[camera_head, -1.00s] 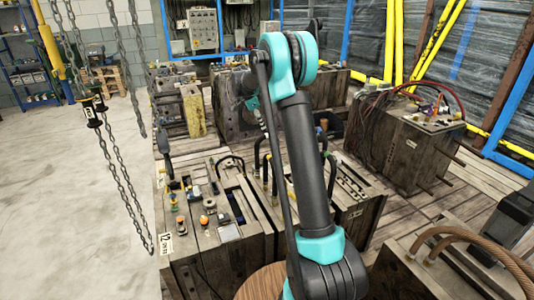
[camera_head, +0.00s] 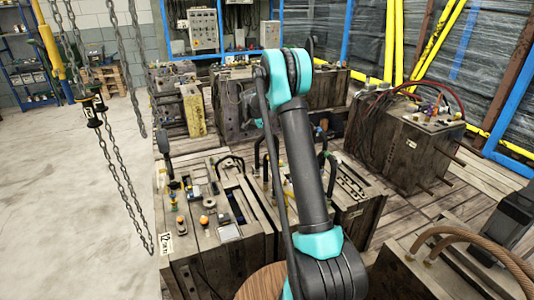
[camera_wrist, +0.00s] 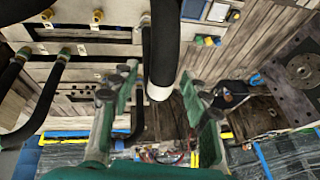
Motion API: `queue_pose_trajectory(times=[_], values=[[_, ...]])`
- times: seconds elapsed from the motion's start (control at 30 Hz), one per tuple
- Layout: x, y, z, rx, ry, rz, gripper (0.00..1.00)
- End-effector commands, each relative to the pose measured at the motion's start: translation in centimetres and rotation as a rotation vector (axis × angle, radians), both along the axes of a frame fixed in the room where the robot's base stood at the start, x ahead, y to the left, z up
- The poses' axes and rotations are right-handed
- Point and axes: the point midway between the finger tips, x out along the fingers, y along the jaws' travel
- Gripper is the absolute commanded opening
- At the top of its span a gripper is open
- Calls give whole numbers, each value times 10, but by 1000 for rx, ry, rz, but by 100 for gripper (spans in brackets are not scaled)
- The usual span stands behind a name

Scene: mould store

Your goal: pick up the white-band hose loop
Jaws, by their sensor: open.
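In the wrist view a thick black hose with a white band (camera_wrist: 160,93) at its lower end hangs down the middle of the picture. My gripper (camera_wrist: 165,84) is open, with one green-backed finger on each side of this hose. I cannot tell whether a finger touches it. The rest of the loop runs out of the top of the wrist view. In the head view my arm covers the gripper and most of the place where it works. Black hose loops (camera_head: 231,163) stand on the mould blocks beside the arm there.
Other black hoses (camera_wrist: 45,92) with brass fittings lie left of the gripper in the wrist view. A mould block (camera_head: 215,250) with small fittings stands left of my arm. A block with red hoses (camera_head: 405,150) is at right. Chains (camera_head: 120,175) hang at left.

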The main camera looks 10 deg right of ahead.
Motion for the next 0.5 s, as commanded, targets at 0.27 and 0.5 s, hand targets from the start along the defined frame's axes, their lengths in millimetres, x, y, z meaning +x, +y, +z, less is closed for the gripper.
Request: queue_pose_trajectory(times=[0.27, 0.5], values=[[0, 0, 0, 0, 0, 0, 33], [0, 0, 0, 0, 0, 0, 3]])
